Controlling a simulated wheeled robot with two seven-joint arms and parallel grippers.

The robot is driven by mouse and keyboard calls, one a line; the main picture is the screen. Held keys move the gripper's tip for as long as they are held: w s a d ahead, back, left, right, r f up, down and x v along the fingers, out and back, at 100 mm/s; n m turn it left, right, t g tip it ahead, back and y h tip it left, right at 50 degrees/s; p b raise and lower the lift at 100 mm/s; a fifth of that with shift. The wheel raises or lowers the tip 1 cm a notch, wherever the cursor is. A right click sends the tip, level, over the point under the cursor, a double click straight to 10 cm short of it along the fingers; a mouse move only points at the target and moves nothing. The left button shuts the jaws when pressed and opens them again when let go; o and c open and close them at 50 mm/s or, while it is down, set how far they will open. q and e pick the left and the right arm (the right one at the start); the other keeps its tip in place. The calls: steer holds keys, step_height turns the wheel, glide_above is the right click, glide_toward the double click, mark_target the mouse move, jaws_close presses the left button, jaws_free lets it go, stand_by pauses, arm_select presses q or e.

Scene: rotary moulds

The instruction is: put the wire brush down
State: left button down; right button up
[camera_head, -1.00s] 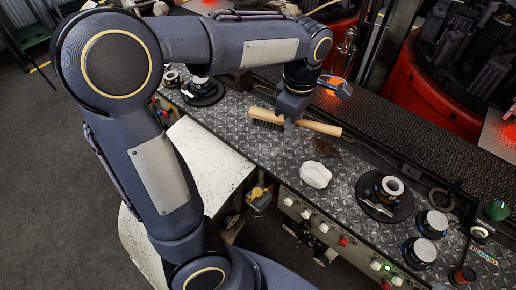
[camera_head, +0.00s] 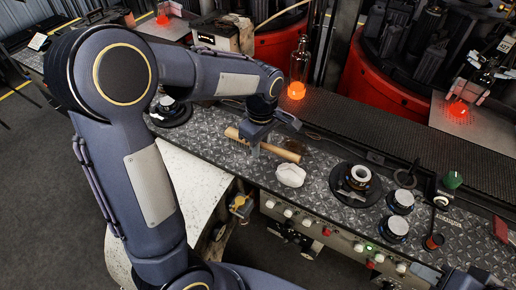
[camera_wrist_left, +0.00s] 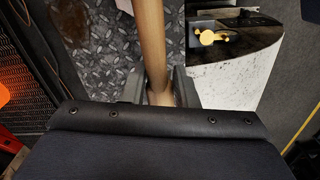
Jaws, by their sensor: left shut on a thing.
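The wire brush (camera_head: 284,152) has a long pale wooden handle. In the head view it lies lengthwise over the patterned metal bench top (camera_head: 324,178), low and close to it; I cannot tell if it touches. My left gripper (camera_head: 256,146) points down and is shut on the brush. In the left wrist view the brush handle (camera_wrist_left: 152,45) passes between the two fingers of the left gripper (camera_wrist_left: 158,88). The bristles are mostly hidden in both views.
A white crumpled cloth (camera_head: 291,175) lies just in front of the brush. A round black mould (camera_head: 357,182) and several smaller round parts (camera_head: 400,201) stand to the right. A glowing bottle (camera_head: 298,75) stands behind. A control panel (camera_head: 310,222) runs along the bench front.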

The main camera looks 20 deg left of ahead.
arm_select(q)
steer(key=shift+w+a+f, duration=0.3)
steer(key=shift+w+f, duration=0.1)
steer(key=shift+f, duration=0.15)
steer(key=shift+w+a+f, duration=0.3)
steer(key=shift+w+f, duration=0.1)
steer(key=shift+f, duration=0.15)
steer(key=f, duration=0.3)
steer(key=shift+w+a+f, duration=0.15)
steer(key=shift+w, duration=0.05)
steer(key=shift+f, duration=0.25)
steer(key=shift+f, duration=0.55)
steer(key=shift+f+b, duration=0.1)
steer(key=shift+b, duration=0.2)
steer(key=c, duration=1.1)
jaws_free()
steer(key=shift+c, duration=0.2)
